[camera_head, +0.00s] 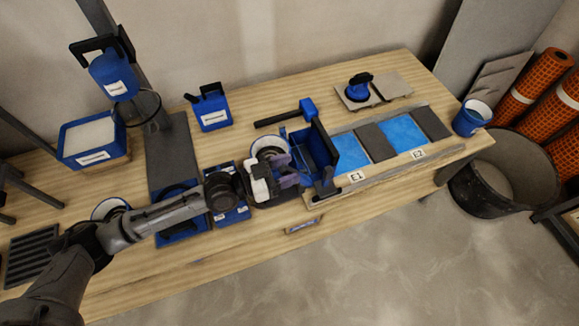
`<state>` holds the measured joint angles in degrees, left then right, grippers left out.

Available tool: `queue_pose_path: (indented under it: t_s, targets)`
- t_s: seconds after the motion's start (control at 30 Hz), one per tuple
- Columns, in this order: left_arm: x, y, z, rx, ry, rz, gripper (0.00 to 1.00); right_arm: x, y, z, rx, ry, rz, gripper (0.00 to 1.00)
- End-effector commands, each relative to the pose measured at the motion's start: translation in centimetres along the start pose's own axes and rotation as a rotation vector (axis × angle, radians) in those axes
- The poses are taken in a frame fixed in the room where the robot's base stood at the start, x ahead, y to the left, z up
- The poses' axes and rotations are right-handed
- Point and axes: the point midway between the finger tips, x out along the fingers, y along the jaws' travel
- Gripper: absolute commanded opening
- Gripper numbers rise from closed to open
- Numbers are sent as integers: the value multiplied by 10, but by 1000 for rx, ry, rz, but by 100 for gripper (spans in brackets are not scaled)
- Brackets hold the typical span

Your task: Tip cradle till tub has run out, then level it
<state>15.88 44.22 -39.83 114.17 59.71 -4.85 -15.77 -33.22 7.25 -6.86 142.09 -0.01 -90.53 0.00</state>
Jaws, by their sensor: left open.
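A blue, open-sided holder (322,150), which looks like the cradle, stands at the left end of the tile bed on the wooden bench. A round, white-rimmed container (267,147) sits just left of it, partly hidden by my gripper; I cannot tell if it is the tub or what it holds. My left gripper (297,179) is open and empty, low over the bench at the holder's near left side. I cannot tell if its fingers touch the holder. My right gripper is not in view.
Tile bays with blue fill and grey tiles, labelled E1 (357,176) and E2 (418,153), lie right of the holder. A blue jug (210,110) and a blue box (64,142) stand behind my left arm. A blue bucket (468,122) stands at the right end.

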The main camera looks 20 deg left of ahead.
Motion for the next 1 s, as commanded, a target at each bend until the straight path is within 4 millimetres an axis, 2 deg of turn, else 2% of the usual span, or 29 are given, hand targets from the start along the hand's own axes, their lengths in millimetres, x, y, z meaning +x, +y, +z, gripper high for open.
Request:
queue_pose_path:
  t_s: [0.2,0.47,1.0]
  targets:
    - [7,0,0,1,0,0,49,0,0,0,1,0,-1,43]
    - [8,0,0,1,-1,1,49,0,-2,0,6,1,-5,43]
    - [7,0,0,1,-1,0,0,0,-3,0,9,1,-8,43]
